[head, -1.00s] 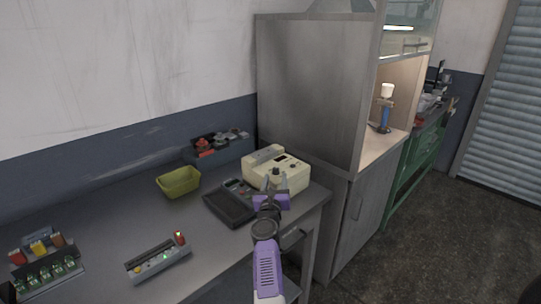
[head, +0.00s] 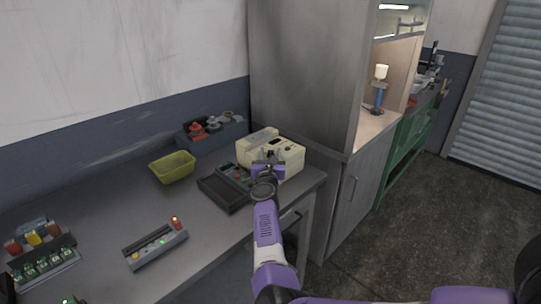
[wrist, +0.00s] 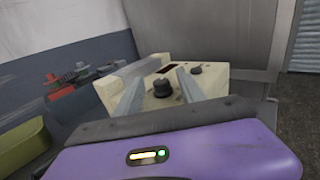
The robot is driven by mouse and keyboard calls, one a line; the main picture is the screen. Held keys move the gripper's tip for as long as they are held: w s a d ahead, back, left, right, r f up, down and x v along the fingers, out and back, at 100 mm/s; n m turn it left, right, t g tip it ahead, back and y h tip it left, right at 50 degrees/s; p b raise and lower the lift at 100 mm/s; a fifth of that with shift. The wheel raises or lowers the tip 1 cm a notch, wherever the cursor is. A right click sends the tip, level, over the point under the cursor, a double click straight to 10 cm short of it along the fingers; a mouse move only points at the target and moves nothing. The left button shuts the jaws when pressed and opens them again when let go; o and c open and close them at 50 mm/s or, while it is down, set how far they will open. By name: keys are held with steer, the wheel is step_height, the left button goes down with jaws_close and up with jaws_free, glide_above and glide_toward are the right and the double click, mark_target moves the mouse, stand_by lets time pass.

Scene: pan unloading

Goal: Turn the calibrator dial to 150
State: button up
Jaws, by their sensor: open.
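The calibrator is a cream box (head: 289,158) at the right end of the grey bench, near the tall cabinet. In the wrist view the calibrator (wrist: 218,84) shows a dark display slot, a large black dial (wrist: 162,88) and a smaller dark knob (wrist: 196,70). My gripper (head: 267,163) is in front of the calibrator's face. In the wrist view its two grey fingers (wrist: 158,88) are apart, one on each side of the large dial; I cannot tell whether they touch it. The dial's number markings are too small to read.
A dark tray-like device (head: 223,192) lies just left of my gripper. A yellow-green bin (head: 172,168), a rack with red items (head: 210,132) and a grey strip device (head: 155,249) are on the bench. The tall grey cabinet (head: 300,75) stands close behind the calibrator.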

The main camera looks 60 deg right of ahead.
steer(key=shift+w+d, duration=0.2)
steer(key=shift+d, duration=0.35)
steer(key=shift+c, duration=0.3)
jaws_close()
